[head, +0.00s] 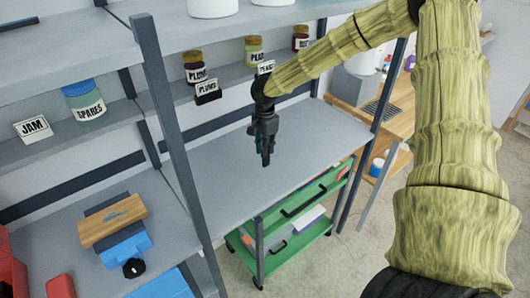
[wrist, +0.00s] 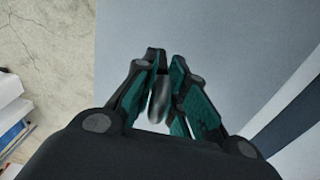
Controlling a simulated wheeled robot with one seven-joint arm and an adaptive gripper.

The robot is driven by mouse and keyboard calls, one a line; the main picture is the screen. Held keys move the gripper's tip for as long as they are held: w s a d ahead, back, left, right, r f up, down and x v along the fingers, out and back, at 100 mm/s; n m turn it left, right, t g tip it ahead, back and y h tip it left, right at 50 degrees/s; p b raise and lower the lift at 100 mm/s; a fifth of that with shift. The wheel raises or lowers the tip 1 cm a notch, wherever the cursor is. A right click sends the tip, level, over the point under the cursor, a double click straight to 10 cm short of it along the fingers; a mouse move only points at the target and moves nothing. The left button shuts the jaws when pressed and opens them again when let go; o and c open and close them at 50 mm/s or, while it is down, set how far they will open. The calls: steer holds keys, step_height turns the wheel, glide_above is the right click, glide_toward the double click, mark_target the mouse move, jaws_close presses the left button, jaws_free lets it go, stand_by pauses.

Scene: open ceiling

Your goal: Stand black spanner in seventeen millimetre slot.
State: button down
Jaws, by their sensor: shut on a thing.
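My gripper (head: 265,150) hangs fingers down over the bare grey shelf in the middle of the head view. In the wrist view the fingers (wrist: 168,75) are closed around a dark, smooth, narrow thing (wrist: 158,103), which looks like the black spanner seen nearly end-on. Most of it is hidden by the fingers and the gripper body, and in the head view it cannot be told apart from the dark fingers. I cannot make out a slot marked seventeen millimetres in either view.
The grey shelf (head: 320,140) below my gripper is clear. Above it stand plum (head: 194,68) and other labelled jars, with a small PLUMS card (head: 207,91). A dark post (head: 166,110) is at left. A green trolley (head: 300,205) stands below.

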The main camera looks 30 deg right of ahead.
mark_target(265, 166)
steer(key=shift+s+f+p, duration=0.1)
steer(key=shift+f+p, duration=0.6)
steer(key=shift+f, duration=1)
steer(key=shift+f, duration=0.15)
steer(key=c, duration=1.5)
jaws_free()
steer(key=shift+o, duration=0.2)
steer(key=shift+r+b, duration=1.15)
steer(key=shift+r, duration=2.75)
steer(key=shift+o, duration=0.4)
